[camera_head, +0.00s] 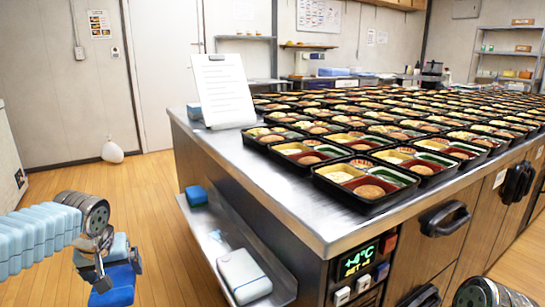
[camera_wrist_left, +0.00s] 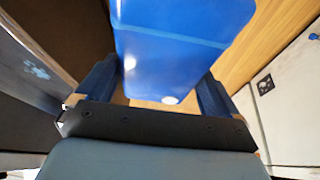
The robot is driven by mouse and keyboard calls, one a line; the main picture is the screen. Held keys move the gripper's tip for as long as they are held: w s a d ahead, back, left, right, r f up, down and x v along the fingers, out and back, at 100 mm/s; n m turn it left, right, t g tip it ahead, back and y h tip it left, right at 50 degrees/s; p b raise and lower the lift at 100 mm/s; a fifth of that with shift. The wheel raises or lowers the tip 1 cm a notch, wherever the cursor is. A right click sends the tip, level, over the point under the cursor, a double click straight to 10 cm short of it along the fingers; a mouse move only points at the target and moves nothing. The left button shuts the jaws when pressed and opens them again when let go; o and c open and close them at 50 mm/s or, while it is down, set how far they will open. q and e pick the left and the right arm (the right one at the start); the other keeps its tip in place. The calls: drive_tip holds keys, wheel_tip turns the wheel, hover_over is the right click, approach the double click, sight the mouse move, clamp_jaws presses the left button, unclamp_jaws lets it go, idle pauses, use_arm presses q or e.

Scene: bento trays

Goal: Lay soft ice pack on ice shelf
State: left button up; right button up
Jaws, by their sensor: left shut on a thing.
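A blue soft ice pack (camera_head: 117,291) is held in my left gripper (camera_head: 119,273) at the lower left of the head view, out over the floor. In the left wrist view, the pack (camera_wrist_left: 178,45) fills the space between the two fingers, and the gripper is shut on it. The metal ice shelf (camera_head: 222,243) runs low along the counter's left side, to the right of the gripper and apart from it.
A blue item (camera_head: 196,196) lies at the shelf's far end and a whitish pack (camera_head: 243,276) at its near end, with bare shelf between. The steel counter (camera_head: 290,213) above carries many bento trays (camera_head: 366,186) and a clipboard (camera_head: 222,91). Open wooden floor (camera_head: 150,215) lies left.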

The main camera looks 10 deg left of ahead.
use_arm(q)
drive_tip(key=w+d+f+m+h, duration=0.1)
drive_tip(key=w+d+f+m, duration=0.1)
drive_tip(key=d+f, duration=0.8)
drive_tip(key=w+d+f+m+h, duration=0.1)
drive_tip(key=w+d+f+m, duration=0.1)
drive_tip(key=d+f, duration=0.8)
drive_tip(key=shift+f+m+t, duration=0.2)
drive_tip(key=shift+m+t, duration=0.1)
drive_tip(key=shift+m, duration=0.4)
drive_tip(key=shift+w, duration=0.1)
drive_tip(key=s+f, duration=0.4)
drive_tip(key=f, duration=0.1)
drive_tip(key=shift+a+f, duration=0.1)
idle(0.7)
